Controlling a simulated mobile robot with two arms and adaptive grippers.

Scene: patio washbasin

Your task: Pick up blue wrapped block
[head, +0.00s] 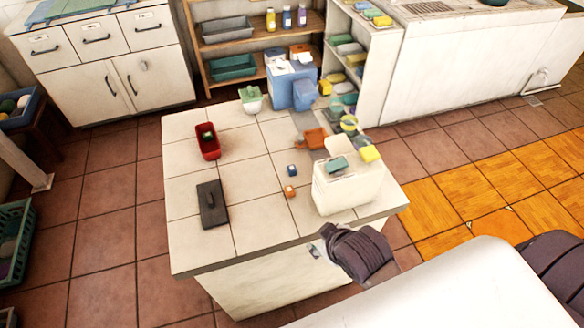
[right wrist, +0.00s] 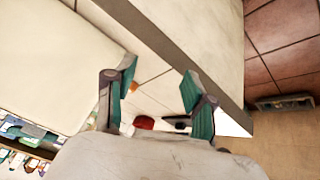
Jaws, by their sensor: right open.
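I cannot make out the blue block in that view. My left gripper is not in view.
A white box (head: 345,190) stands close on the right. Blue containers (head: 292,88) and several small items crowd the back.

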